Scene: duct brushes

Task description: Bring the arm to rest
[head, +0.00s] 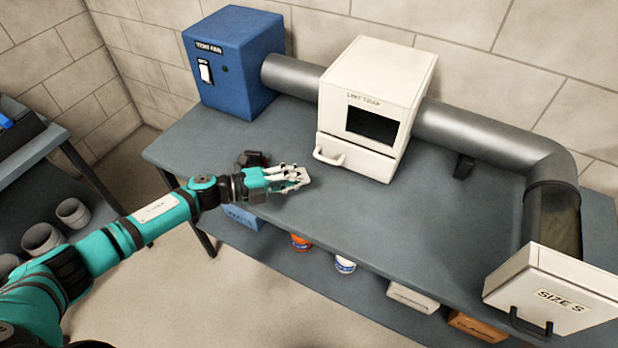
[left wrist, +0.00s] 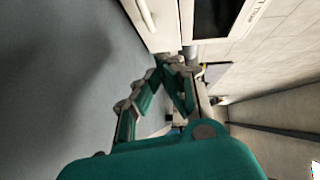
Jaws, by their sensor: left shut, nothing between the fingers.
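My left arm reaches in from the left in the head view, teal with black joints. Its gripper (head: 298,177) is over the grey bench (head: 260,235), left of the white lint trap box (head: 345,105) and apart from its handle. In the left wrist view the gripper's fingertips (left wrist: 172,62) meet, with nothing seen between them. The lint trap box's front and handle (left wrist: 146,12) show at the top there. My right gripper is not in the head view.
A blue fan box (head: 232,65) stands at the back left, joined by a grey duct (head: 290,76) to the lint trap. The duct bends forward at the right to a white box marked SIZE S (head: 555,290). Several items sit on the shelf below. The bench's front middle is clear.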

